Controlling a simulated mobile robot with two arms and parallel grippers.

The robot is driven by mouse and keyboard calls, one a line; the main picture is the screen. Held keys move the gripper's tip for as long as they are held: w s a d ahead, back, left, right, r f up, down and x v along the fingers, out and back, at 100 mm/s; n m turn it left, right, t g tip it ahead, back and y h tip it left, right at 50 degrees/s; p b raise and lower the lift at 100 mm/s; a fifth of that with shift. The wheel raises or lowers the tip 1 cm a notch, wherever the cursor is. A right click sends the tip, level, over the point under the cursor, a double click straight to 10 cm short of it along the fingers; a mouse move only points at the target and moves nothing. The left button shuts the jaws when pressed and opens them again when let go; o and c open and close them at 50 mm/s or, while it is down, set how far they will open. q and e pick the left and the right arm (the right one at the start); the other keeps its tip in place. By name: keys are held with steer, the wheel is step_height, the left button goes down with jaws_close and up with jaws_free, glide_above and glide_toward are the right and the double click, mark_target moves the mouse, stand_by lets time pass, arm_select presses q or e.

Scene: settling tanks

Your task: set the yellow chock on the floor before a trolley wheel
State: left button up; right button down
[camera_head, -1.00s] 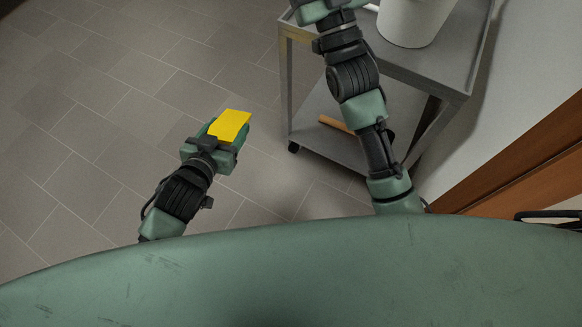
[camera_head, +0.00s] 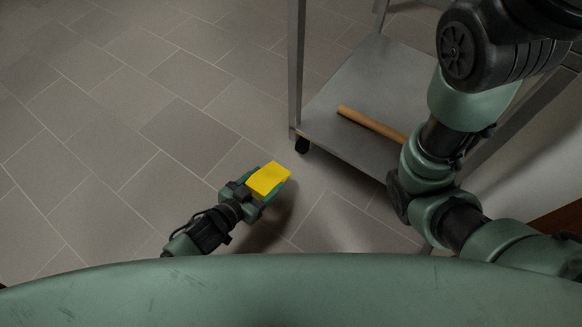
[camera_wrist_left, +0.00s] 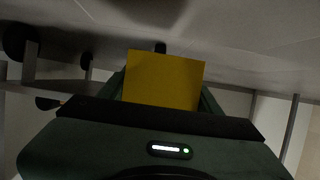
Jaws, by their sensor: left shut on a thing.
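The yellow chock (camera_head: 269,179) is held in my left gripper (camera_head: 262,187), low over the tiled floor and just short of the trolley's near-left wheel (camera_head: 302,145) in the head view. A gap shows between chock and wheel; whether the chock touches the floor I cannot tell. In the left wrist view the chock (camera_wrist_left: 165,80) sits between the two fingers, and dark wheels (camera_wrist_left: 14,42) show at the left. The grey trolley (camera_head: 360,80) stands at the right. My right arm crosses over it, with its gripper out of the picture.
A brown wooden rod (camera_head: 370,122) lies on the trolley's lower shelf. The trolley's grey corner post (camera_head: 296,65) rises above the near wheel. The tiled floor (camera_head: 120,120) to the left is clear. A pale wall is at the right.

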mark_target(283, 168)
arm_select(q)
steer(key=b+x, duration=0.2)
steer(key=x, duration=0.2)
steer(key=f+b+x, duration=0.1)
steer(key=b+x, duration=0.1)
steer(key=x, duration=0.2)
steer(key=shift+a+b, duration=0.1)
steer(key=shift+b, duration=0.25)
steer(key=shift+w+d+f, duration=0.2)
steer(key=shift+w+d, duration=0.1)
steer(key=w+d+f+b, duration=0.1)
steer(key=b, duration=0.1)
steer(key=w+f+b, duration=0.1)
steer(key=b, duration=0.1)
steer(key=shift+w+d+f, duration=0.15)
steer(key=shift+w+d, duration=0.1)
steer(key=shift+d, duration=0.1)
steer(key=o, duration=1.8)
steer(key=shift+o, duration=0.2)
